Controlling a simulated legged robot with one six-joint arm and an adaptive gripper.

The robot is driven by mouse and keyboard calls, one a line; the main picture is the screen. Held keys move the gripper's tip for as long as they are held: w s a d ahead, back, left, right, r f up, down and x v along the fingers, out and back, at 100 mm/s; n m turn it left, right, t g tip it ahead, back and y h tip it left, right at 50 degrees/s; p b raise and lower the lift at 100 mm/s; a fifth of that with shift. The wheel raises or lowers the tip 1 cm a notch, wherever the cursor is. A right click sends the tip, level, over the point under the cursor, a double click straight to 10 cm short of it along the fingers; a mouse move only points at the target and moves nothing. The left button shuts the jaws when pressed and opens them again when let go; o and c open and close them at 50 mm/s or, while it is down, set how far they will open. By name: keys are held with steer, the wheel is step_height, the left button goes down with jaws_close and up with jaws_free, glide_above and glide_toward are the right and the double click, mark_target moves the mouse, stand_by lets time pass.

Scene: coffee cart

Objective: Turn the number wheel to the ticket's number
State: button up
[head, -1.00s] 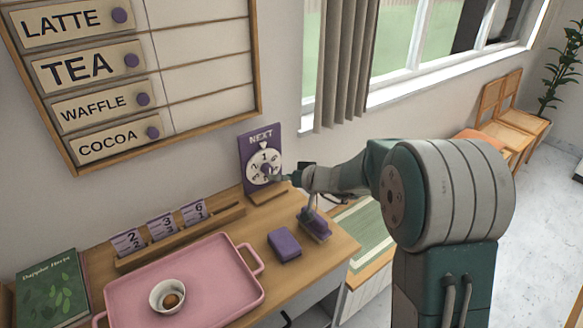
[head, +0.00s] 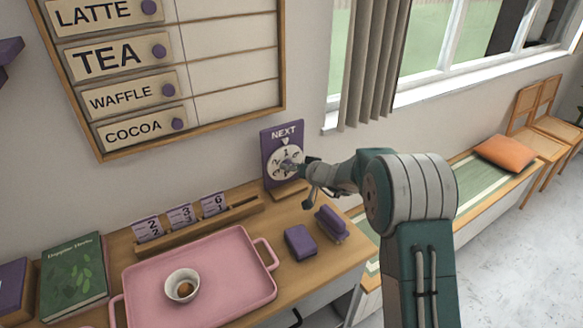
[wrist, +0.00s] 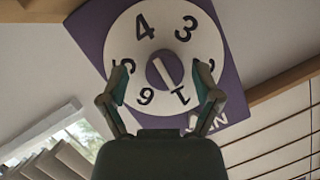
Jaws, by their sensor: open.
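The number wheel (head: 285,161) is a white disc on an upright purple board marked NEXT (head: 268,163), at the back of the counter. In the wrist view the wheel (wrist: 130,35) fills the upper middle, tilted and inverted, with the 1 nearest the NEXT lettering. In the head view my gripper (head: 303,172) is in front of the wheel's right side. Ticket cards (head: 182,217) stand in a wooden rack (head: 240,209); the top digits look like 2, 3 and 6.
A pink tray (head: 225,250) with a white bowl (head: 182,285) is on the counter. A purple block (head: 300,242) and a purple stamp-like object (head: 331,223) lie below the wheel. A green book (head: 75,272) is at left. The menu board (head: 230,60) hangs above.

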steer(key=shift+w+a, duration=0.1)
steer(key=shift+a, duration=0.4)
steer(key=shift+c, duration=0.3)
steer(key=shift+d, duration=0.1)
jaws_close()
steer(key=m+y, duration=0.1)
steer(key=m, duration=0.1)
steer(key=m+y, duration=0.1)
steer(key=m, duration=0.1)
steer(key=shift+w+d+f+g+y, duration=0.1)
steer(key=shift+f+g+y, duration=0.05)
steer(key=shift+g+y, duration=0.15)
steer(key=m+y, duration=0.2)
steer(key=m, duration=0.3)
steer(key=shift+d+f, duration=0.1)
